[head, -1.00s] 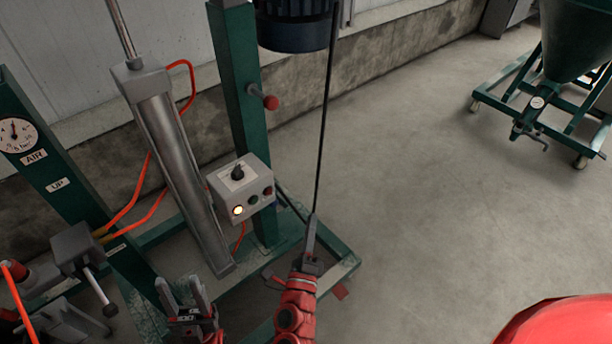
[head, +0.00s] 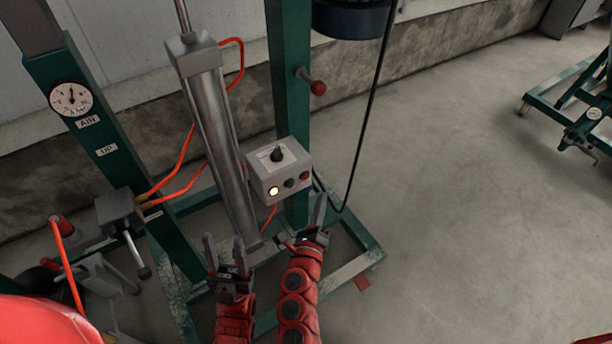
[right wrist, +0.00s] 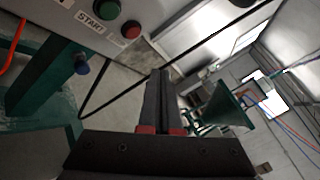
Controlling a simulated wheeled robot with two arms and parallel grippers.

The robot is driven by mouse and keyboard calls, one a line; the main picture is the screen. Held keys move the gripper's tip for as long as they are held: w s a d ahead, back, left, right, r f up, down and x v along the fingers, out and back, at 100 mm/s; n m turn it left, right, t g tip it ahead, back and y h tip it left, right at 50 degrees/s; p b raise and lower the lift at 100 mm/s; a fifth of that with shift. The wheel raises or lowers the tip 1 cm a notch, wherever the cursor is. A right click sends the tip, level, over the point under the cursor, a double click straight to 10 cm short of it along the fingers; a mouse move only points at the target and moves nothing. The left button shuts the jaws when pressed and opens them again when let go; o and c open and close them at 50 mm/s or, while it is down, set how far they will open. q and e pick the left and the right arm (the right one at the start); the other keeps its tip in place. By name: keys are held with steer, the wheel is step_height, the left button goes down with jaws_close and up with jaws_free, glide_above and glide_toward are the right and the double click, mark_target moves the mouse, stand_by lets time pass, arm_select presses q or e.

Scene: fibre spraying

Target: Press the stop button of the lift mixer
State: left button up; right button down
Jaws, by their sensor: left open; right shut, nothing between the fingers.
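The stop button (head: 304,176) is the red one at the right end of the grey control box (head: 272,178). It also shows at the top of the right wrist view (right wrist: 131,29), beside the green button (right wrist: 107,6) with a START label. My right gripper (head: 320,206) is shut and empty. Its tip is below and slightly right of the red button in the head view, and apart from it in the right wrist view. My left gripper (head: 225,250) is open and empty, lower left of the box, in front of the cylinder foot.
The box sits by the green lift post (head: 288,110), which carries a red knob (head: 318,88). A black cable (head: 368,120) hangs right of the post. A steel cylinder (head: 215,135) and orange hoses stand left. Open floor (head: 460,220) lies to the right.

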mark_target(305, 177)
steer(key=shift+w+a+b, duration=0.3)
steer(key=shift+w+a, duration=0.45)
steer(key=shift+w, duration=0.3)
steer(key=shift+w+a+b, duration=0.25)
steer(key=shift+w+a, duration=0.5)
steer(key=shift+w, duration=0.25)
stand_by(0.5)
steer(key=shift+w+a+b, duration=0.2)
steer(key=shift+w+b, duration=0.15)
steer(key=shift+b, duration=0.05)
steer(key=shift+w+a+b, duration=0.25)
steer(key=shift+w+b, duration=0.05)
stand_by(0.7)
steer(key=shift+s, duration=0.1)
steer(key=shift+s+d, duration=0.5)
steer(key=shift+s, duration=0.05)
